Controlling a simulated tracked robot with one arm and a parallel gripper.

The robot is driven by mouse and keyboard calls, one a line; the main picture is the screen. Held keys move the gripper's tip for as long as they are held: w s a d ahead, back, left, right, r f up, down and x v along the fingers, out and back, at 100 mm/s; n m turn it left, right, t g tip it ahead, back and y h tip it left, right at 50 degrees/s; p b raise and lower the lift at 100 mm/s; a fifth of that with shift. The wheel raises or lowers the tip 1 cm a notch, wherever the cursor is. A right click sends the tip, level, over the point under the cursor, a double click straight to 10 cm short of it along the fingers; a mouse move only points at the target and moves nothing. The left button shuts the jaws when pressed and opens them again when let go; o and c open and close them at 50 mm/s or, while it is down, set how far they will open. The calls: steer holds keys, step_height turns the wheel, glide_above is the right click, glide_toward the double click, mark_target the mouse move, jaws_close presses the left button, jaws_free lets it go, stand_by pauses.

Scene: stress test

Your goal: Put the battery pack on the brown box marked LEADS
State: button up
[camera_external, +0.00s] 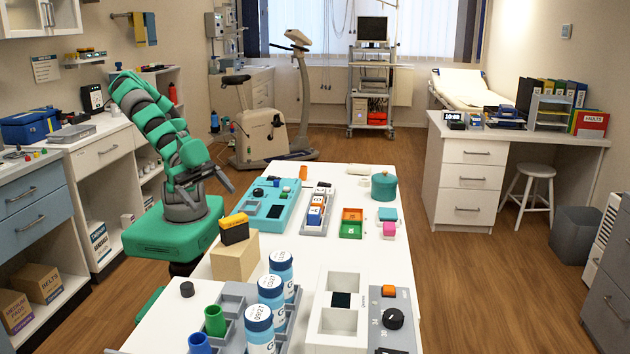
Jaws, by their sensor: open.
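A black block with a yellow-orange top (234,228), which looks like the battery pack, rests on a plain tan block (235,258) at the left edge of the white table. No label shows on the tan block. Two brown boxes sit on the low shelf at lower left: one appears marked BELTS (40,284), the other PADS (14,311). I cannot make out a box marked LEADS.
The white table (341,262) holds a teal device (266,198), a grey tray of labelled bottles (272,292), orange and green bins (351,222), a teal pot (384,186) and a grey control unit (392,318). Cabinets line the left wall.

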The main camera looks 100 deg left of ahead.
steer(key=shift+r, duration=0.1)
steer(key=w+a+r+n+t+y, duration=0.1)
steer(key=w+a+r+n, duration=0.1)
steer(key=w+a+r, duration=0.6)
steer(key=w+a+r+n+t+y, duration=0.1)
steer(key=w+a+r+n, duration=0.1)
steer(key=w+a+r, duration=0.7)
steer(key=s+a+r+n+t+y, duration=0.1)
steer(key=a+r+n+t+y, duration=0.2)
steer(key=a+r, duration=1.5)
steer(key=a+n+y, duration=0.1)
steer(key=a, duration=0.2)
steer(key=shift+a+r+y, duration=0.2)
steer(key=shift+a+y, duration=0.15)
steer(key=shift+y, duration=0.05)
step_height(320, 180, up, 6)
steer(key=p, duration=0.6)
